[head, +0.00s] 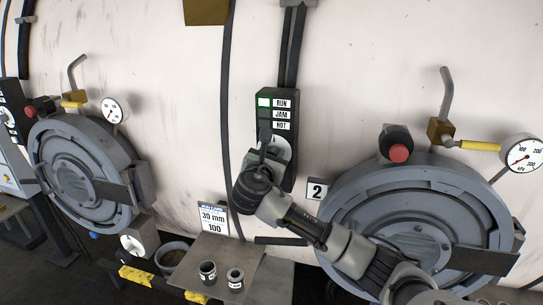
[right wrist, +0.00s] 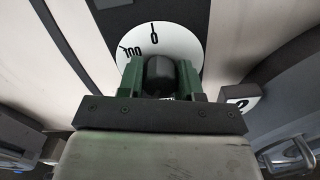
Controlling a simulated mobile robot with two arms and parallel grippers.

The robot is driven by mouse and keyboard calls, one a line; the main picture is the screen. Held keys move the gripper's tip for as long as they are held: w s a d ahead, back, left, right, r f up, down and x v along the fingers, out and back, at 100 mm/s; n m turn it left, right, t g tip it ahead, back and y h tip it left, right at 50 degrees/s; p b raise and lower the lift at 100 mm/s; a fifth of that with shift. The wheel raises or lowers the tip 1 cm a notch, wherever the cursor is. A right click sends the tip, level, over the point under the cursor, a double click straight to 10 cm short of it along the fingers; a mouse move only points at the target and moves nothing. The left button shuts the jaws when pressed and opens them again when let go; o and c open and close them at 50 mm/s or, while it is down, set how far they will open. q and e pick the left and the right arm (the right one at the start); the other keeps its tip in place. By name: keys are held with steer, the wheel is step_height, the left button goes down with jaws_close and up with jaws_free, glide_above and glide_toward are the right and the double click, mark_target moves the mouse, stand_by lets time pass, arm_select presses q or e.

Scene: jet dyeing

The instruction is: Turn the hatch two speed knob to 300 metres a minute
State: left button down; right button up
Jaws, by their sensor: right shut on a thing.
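The hatch two speed knob is a dark knob (right wrist: 158,70) in front of a round white dial (right wrist: 180,40) with black markings. In the right wrist view a "0" shows above the knob and a partly cut number ending in zeros to its upper left. My right gripper (right wrist: 159,78) is shut on the knob, its green fingers on either side. In the head view my right gripper (head: 265,152) covers the knob and much of the dial (head: 284,148). The pointer's exact setting cannot be read. My left gripper is not in view.
Above the dial, a dark panel (head: 263,123) carries RUN, JAM and HOT labels; the lamp beside RUN glows green. The "2" plate (head: 316,190) and round hatch (head: 345,205) stand to the right. Below are a sign (head: 213,218) and a grey shelf (head: 215,250) with two small cups.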

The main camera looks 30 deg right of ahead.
steer(key=shift+f, duration=0.25)
steer(key=o, duration=0.7)
steer(key=shift+o, duration=1.1)
steer(key=shift+r, duration=0.15)
steer(key=b+v, duration=0.4)
steer(key=v, duration=0.7)
